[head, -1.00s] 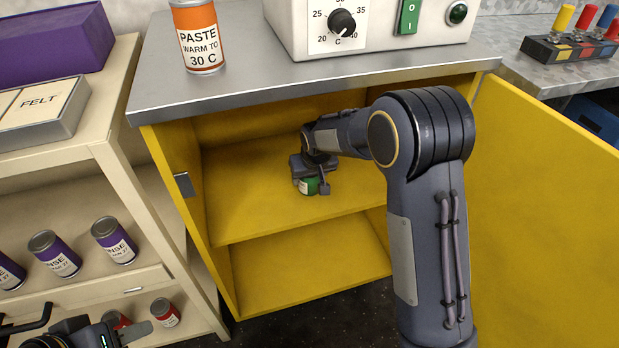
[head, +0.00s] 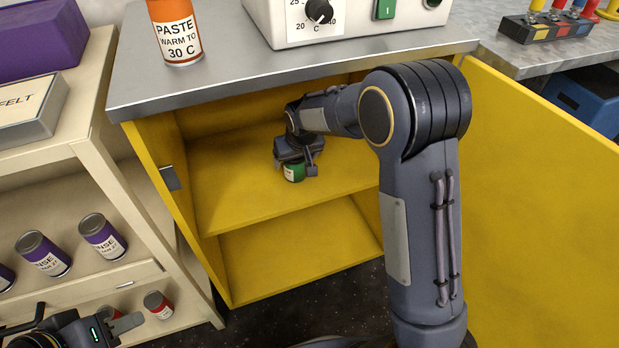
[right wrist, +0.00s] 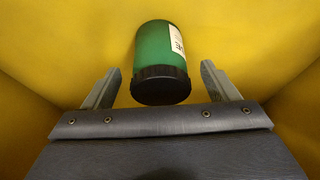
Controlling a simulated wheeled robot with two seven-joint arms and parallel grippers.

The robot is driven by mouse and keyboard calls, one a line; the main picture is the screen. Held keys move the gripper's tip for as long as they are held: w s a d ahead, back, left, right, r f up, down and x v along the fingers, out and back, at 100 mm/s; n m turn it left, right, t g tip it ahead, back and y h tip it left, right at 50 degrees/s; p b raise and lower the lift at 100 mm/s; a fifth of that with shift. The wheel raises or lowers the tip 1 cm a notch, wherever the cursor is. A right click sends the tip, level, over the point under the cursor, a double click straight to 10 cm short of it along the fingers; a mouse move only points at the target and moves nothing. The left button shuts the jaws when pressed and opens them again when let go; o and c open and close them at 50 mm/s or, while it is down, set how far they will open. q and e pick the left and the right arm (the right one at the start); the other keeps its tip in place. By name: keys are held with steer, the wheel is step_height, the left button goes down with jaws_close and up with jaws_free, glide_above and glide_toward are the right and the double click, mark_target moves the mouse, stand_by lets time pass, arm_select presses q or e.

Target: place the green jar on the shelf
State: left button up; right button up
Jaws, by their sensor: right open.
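The green jar (head: 293,172), with a white label, stands on the upper yellow shelf (head: 240,205) inside the open cabinet. My right gripper (head: 295,168) reaches in above it and hides its top. In the right wrist view the jar (right wrist: 160,50) has its black lid towards my gripper. The right fingers (right wrist: 160,88) are open, one on each side of the lid, with a visible gap on both sides. My left gripper (head: 115,326) is at the lower left, partly cut off, and its opening is unclear.
The yellow cabinet door (head: 540,180) stands open at the right. The grey top (head: 225,80) carries an orange paste can (head: 175,32) and a white control box (head: 345,20). A cream rack (head: 120,180) with purple and red cans stands at the left. Shelf room around the jar is free.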

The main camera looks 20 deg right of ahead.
steer(key=v, duration=0.3)
steer(key=shift+w+p, duration=0.15)
steer(key=shift+p, duration=0.25)
steer(key=s+p, duration=0.1)
steer(key=s, duration=1.1)
steer(key=s+d+r+y, duration=0.1)
steer(key=s+r, duration=0.2)
steer(key=s, duration=0.4)
steer(key=s+d+r+m+y, duration=0.1)
steer(key=s+r, duration=0.2)
steer(key=s, duration=0.4)
steer(key=s+d+r+m+t+y, duration=0.1)
steer(key=s+r, duration=0.3)
steer(key=s, duration=0.4)
steer(key=shift+y, duration=0.3)
steer(key=shift+d, duration=0.1)
